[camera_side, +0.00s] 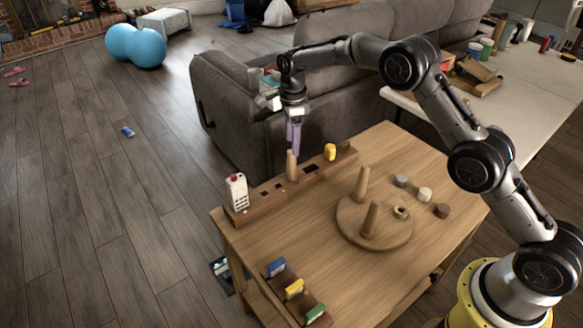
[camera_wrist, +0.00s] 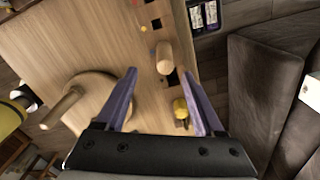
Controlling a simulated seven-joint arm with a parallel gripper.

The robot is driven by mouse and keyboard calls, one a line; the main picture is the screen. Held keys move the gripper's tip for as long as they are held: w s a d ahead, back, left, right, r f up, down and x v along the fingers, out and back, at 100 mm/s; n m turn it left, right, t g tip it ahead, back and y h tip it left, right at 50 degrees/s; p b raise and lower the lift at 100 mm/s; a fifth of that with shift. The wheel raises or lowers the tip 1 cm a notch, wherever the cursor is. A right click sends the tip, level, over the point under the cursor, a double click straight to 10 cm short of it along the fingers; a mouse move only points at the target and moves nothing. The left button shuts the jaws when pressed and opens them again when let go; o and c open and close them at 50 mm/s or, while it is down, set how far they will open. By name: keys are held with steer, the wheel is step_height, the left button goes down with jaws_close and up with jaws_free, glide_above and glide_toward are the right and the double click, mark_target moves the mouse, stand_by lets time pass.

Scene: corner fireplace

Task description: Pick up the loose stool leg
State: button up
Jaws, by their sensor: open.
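The loose stool leg (camera_side: 291,166) is a light wooden peg standing upright in a long wooden rack (camera_side: 262,208). In the wrist view the leg (camera_wrist: 164,58) appears end-on, just ahead of my fingertips and nearer the right finger. My gripper (camera_side: 294,146) points down above the leg, its purple fingers open and empty. In the wrist view my gripper (camera_wrist: 159,74) has its two fingers spread wide. The round stool seat (camera_side: 350,222) lies on the table with two legs standing up from it and a ring-like socket (camera_side: 401,212).
A yellow object (camera_side: 330,152) and a white device with a red top (camera_side: 238,192) sit on the rack either side of the leg. Several small discs (camera_side: 424,194) lie right of the seat. Blue, yellow and green blocks (camera_side: 294,289) line the front left. A grey sofa (camera_side: 240,110) stands close behind.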

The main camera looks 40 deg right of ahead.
mark_target(291, 161)
step_height(291, 161, down, 4)
steer(key=shift+r, duration=0.2)
steer(key=shift+w+d+f, duration=0.1)
steer(key=shift+w+f, duration=0.1)
steer(key=shift+f, duration=1.05)
steer(key=shift+w+d+f, duration=0.1)
steer(key=shift+w+f, duration=0.1)
steer(key=shift+f, duration=1.05)
jaws_close()
